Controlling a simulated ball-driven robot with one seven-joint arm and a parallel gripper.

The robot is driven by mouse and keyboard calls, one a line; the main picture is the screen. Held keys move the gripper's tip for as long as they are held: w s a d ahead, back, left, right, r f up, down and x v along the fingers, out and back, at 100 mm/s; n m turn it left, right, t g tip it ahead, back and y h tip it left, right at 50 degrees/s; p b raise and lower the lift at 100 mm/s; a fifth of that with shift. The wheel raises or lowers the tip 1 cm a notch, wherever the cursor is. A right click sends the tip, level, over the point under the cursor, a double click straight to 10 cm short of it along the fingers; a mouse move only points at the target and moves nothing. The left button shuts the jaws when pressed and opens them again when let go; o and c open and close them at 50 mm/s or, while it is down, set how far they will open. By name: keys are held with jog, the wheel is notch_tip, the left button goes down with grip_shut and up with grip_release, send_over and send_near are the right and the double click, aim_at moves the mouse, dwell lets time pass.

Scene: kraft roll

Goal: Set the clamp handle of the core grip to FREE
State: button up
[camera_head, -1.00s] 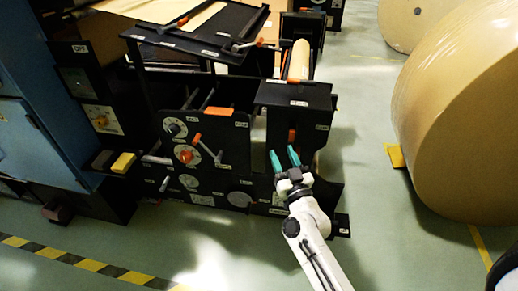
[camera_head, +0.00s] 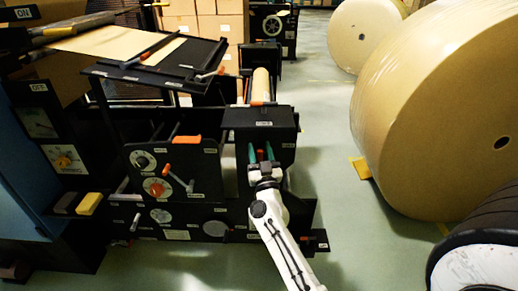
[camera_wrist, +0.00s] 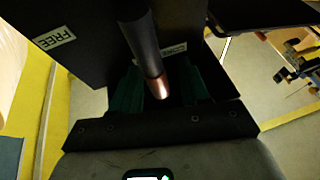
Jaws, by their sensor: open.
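The clamp handle is a dark rod (camera_wrist: 143,42) with a copper-orange tip (camera_wrist: 158,88) in the wrist view. In the head view its orange end (camera_head: 261,156) shows low on the front of the black core grip housing (camera_head: 262,118). My gripper (camera_head: 261,149) is open, its two teal fingers on either side of the handle. In the wrist view my gripper (camera_wrist: 161,88) has the handle tip between its fingers, with gaps visible. A white FREE label (camera_wrist: 54,38) is left of the handle. Another label (camera_wrist: 174,50), partly hidden, is behind the rod.
A black panel with dials and an orange-knobbed lever (camera_head: 167,169) stands left of the housing. A large kraft roll (camera_head: 440,110) stands on the right, with a yellow chock (camera_head: 361,168) at its foot. Green floor (camera_head: 345,225) is clear between machine and roll.

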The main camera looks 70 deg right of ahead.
jog(key=shift+w+d+r, duration=0.25)
jog(key=shift+w+d, duration=0.1)
jog(key=shift+d, duration=0.1)
jog(key=shift+c, duration=0.3)
grip_shut()
